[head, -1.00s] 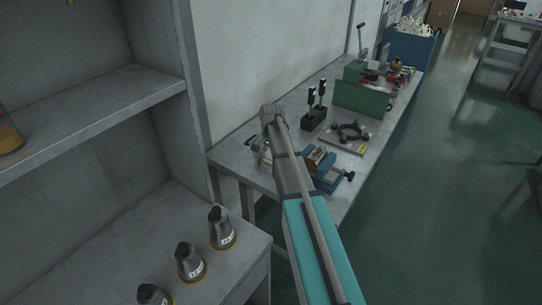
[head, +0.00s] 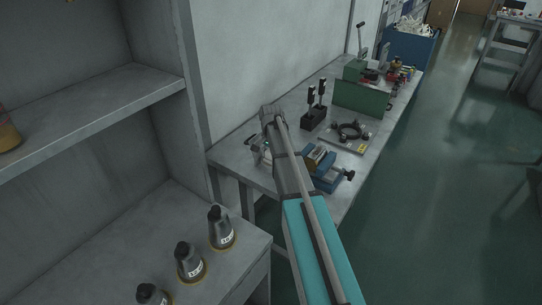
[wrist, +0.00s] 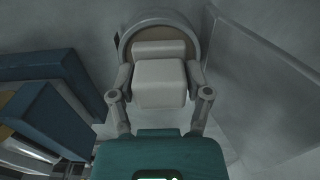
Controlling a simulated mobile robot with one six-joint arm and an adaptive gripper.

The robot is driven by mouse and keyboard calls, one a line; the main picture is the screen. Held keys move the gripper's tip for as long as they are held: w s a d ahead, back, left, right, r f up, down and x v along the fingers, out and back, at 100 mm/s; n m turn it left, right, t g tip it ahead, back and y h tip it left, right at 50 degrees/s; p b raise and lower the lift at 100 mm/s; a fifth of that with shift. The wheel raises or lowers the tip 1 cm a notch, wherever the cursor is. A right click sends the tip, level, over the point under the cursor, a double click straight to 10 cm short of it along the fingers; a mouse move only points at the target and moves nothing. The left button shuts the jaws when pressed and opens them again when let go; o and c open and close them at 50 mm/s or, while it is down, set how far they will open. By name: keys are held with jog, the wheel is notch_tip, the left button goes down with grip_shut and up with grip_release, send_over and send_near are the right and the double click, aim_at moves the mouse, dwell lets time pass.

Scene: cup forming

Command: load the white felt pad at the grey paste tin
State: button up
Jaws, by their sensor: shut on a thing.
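The white felt pad (wrist: 160,84) is a pale, rounded block in the middle of the wrist view. My gripper (wrist: 160,76) is shut on it, with one finger on each side. The grey paste tin (wrist: 158,15) shows as a round grey rim just beyond the pad, with a little brown inside it. The pad overlaps the tin's near part in this view, and I cannot tell whether they touch. In the head view my gripper (head: 262,150) is low over the left end of the bench, mostly hidden by my arm, and the tin is not clear there.
A blue vise (head: 328,180) stands on the bench (head: 235,155) right of my arm; its blue body (wrist: 60,115) fills the left of the wrist view. A black two-lever stand (head: 314,118) and a green machine (head: 362,98) are farther back. Labelled cones (head: 190,264) stand at front left.

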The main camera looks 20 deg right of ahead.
jog(key=shift+f+b, duration=0.3)
jog(key=shift+b, duration=0.05)
dwell(1.6)
jog(key=shift+r+p, duration=3.5)
jog(key=shift+p, duration=0.05)
